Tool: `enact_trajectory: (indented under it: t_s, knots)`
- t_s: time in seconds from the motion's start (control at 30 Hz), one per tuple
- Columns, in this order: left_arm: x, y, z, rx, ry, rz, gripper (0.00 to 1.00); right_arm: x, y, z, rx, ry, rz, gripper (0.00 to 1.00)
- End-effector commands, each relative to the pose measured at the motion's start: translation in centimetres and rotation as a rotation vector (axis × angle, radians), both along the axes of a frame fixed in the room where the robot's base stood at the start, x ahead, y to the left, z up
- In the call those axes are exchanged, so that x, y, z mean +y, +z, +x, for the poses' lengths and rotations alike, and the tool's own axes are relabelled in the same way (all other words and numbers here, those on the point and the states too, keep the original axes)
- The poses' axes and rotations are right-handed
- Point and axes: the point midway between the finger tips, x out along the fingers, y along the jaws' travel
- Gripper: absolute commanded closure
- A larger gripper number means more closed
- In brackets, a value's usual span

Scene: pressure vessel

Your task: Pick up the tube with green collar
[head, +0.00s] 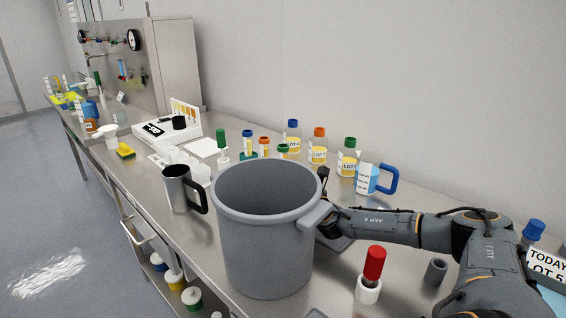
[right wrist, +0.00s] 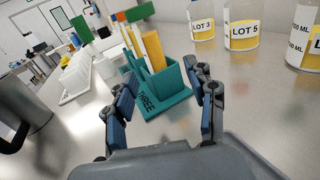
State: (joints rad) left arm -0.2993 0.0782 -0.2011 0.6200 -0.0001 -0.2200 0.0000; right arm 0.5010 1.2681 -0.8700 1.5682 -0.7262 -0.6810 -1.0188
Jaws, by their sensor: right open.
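A tube with a green collar (head: 283,148) stands among tubes with blue and orange tops at the back of the bench, partly hidden by the grey bucket's rim. In the right wrist view, a green top (right wrist: 139,12) and yellow-labelled tubes stand in a teal holder (right wrist: 178,96) marked THREE. My right gripper (right wrist: 164,108) is open and empty, its fingers apart in front of the holder with the tubes beyond the fingertips. In the head view the right gripper (head: 325,185) is mostly hidden behind the bucket. My left gripper is not in view.
A large grey bucket (head: 266,240) stands at the front, with a steel mug (head: 180,188) to its left. LOT bottles (head: 317,147) and a blue-handled jug (head: 370,178) line the wall. A red-topped item (head: 374,264) stands at front right. Bench between gripper and holder is clear.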

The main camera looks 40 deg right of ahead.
Motion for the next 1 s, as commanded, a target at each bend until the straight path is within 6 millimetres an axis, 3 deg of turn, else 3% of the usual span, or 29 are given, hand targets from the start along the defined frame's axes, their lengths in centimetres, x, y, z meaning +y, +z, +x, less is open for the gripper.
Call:
enact_trajectory:
  t_s: [0.4, 0.77, 1.0]
  knots:
    - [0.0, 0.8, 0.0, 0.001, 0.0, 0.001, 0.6, -0.9, 0.1, 4.5, -0.003, -0.001, 0.002, 0.44]
    - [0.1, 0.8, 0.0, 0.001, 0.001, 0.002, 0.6, -1.2, 0.1, 5.1, 0.0, 0.0, 0.0, 0.44]
    - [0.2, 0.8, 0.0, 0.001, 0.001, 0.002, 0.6, -1.2, 0.1, 5.1, -0.001, -0.001, 0.0, 0.91]
